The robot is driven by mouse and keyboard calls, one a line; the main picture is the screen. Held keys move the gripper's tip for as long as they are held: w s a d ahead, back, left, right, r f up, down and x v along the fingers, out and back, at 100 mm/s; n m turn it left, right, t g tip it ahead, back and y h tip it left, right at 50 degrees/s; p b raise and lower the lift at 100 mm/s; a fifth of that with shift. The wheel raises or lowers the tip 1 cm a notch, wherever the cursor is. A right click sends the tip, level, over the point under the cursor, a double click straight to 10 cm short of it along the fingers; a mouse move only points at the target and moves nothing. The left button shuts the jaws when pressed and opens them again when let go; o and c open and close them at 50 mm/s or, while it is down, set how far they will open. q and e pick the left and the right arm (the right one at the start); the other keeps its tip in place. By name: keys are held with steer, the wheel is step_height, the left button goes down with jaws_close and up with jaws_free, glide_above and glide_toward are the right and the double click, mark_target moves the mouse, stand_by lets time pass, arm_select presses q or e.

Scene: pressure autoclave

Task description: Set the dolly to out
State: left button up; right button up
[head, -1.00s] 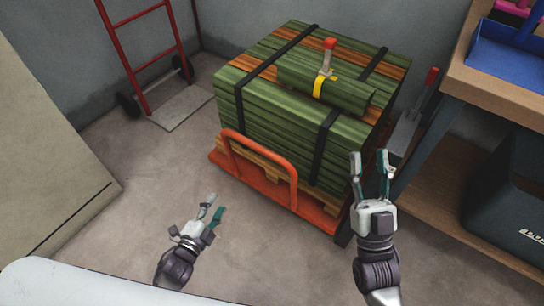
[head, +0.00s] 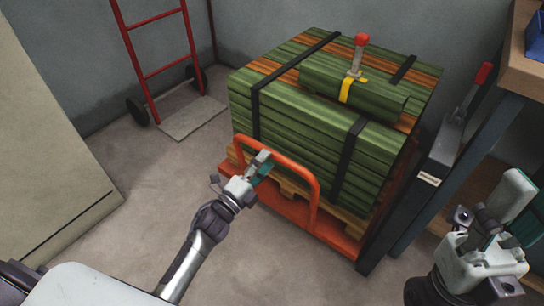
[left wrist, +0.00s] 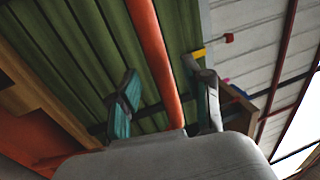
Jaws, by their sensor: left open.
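The dolly is a low orange cart with a hoop handle (head: 296,164) and an orange deck (head: 335,240). It carries a strapped stack of green planks (head: 310,130). My left gripper (head: 263,162) is open at the left part of the hoop handle. In the left wrist view the orange handle bar (left wrist: 155,55) runs between the two open fingers (left wrist: 166,102); I cannot tell whether they touch it. My right gripper (head: 500,215) is at the lower right, apart from the dolly; its finger opening is not clear from this angle.
A red hand truck (head: 160,60) stands at the back left wall. A workbench (head: 520,75) with a dark leg is close on the dolly's right. A beige panel (head: 45,160) is at the left. The floor (head: 150,190) left of the dolly is clear.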

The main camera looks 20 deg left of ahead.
arm_select(q)
steer(key=shift+b+x, duration=0.3)
steer(key=shift+x, duration=1.6)
jaws_close()
